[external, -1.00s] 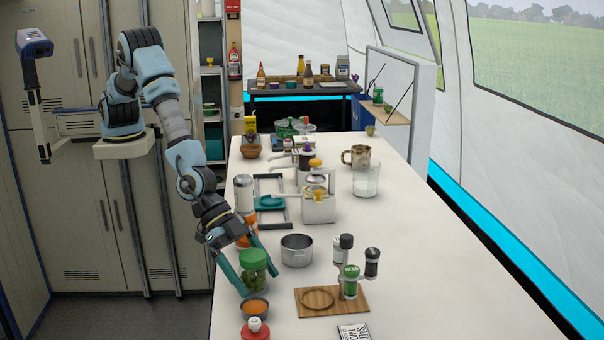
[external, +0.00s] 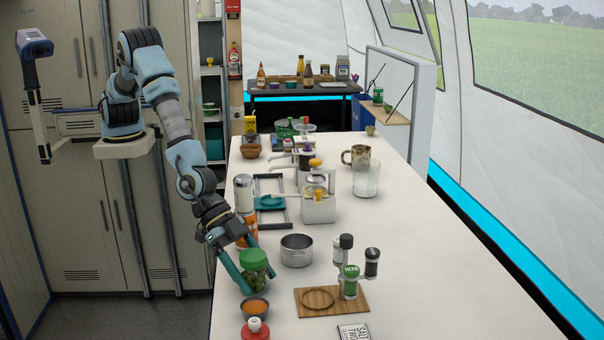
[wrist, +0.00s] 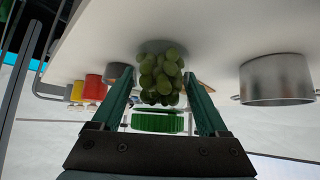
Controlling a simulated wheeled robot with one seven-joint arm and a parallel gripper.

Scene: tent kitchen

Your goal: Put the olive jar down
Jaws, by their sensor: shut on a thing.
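The olive jar (external: 254,272) is a clear jar of green olives with a green lid. It stands upright at the left edge of the white counter in the external view, just behind a small bowl of orange contents. My gripper (external: 261,285) reaches down from above with one teal finger on each side of the jar, shut on it. In the wrist view the olives (wrist: 160,78) and green lid (wrist: 158,122) sit between my fingers. The base appears to be at the counter surface; a small gap cannot be ruled out.
A metal pot (external: 297,251) stands to the right, also in the wrist view (wrist: 276,82). A wooden board (external: 325,302) with shakers lies further right.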

